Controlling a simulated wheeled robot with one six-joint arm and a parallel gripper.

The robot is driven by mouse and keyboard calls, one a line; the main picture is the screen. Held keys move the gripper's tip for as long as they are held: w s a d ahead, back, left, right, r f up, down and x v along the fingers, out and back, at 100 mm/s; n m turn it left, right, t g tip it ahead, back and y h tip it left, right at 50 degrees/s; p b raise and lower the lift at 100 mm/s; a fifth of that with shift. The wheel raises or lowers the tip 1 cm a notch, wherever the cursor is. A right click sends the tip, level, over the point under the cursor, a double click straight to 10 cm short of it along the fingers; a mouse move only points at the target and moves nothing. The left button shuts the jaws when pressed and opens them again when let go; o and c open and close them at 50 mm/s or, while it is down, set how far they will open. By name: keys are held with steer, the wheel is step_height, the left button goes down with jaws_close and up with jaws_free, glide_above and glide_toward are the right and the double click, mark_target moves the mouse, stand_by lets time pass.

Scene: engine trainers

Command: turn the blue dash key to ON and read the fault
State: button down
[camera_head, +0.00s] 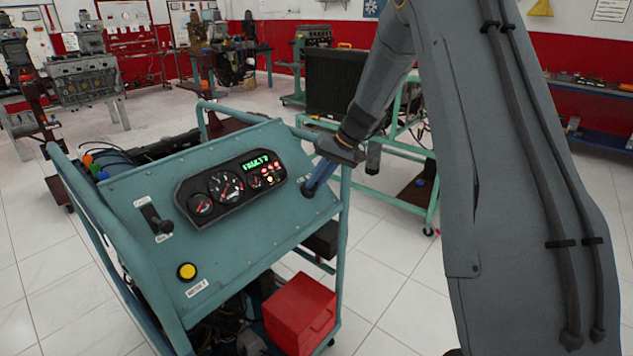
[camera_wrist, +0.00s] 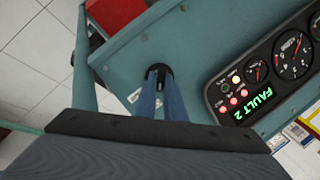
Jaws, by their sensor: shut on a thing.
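The teal dash panel (camera_head: 240,245) of the engine trainer carries a black gauge cluster (camera_head: 232,204). Its green display (camera_wrist: 262,106) reads FAULT 2 in the wrist view, with red and amber lamps lit beside it. My gripper (camera_head: 308,188) is at the right end of the panel. In the wrist view my two blue fingers (camera_wrist: 159,82) close in at a black round key switch (camera_wrist: 157,68). They are shut on the dash key, which is mostly hidden between them. I cannot make out the key's angle or the ON mark.
A black lever (camera_head: 156,219) and a yellow button (camera_head: 187,271) are on the panel's left part. Teal tube rails (camera_head: 100,225) edge the cart. A red box (camera_head: 300,312) sits low on it. Another teal stand (camera_head: 410,190) is close behind my arm. White floor is open in front.

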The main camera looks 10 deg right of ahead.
steer(key=c, duration=1.8)
jaws_free()
steer(key=shift+s+f, duration=0.2)
steer(key=shift+f, duration=0.15)
steer(key=shift+c, duration=0.2)
steer(key=shift+a+r, duration=0.1)
steer(key=shift+a, duration=0.05)
steer(key=shift+w+a, duration=0.1)
steer(key=b+v, duration=0.1)
steer(key=v, duration=0.7)
steer(key=s+a+f+h, duration=0.1)
steer(key=s+f+h, duration=0.1)
steer(key=s, duration=0.9)
steer(key=s+a+f+g+h, duration=0.1)
steer(key=s+f, duration=0.1)
steer(key=s, duration=0.9)
steer(key=s+a+f+g+h, duration=0.1)
steer(key=s+a+f+h, duration=0.1)
steer(key=s, duration=0.9)
steer(key=shift+s+f+n+h, duration=0.3)
steer(key=shift+s+f+n, duration=0.1)
steer(key=shift+f, duration=0.1)
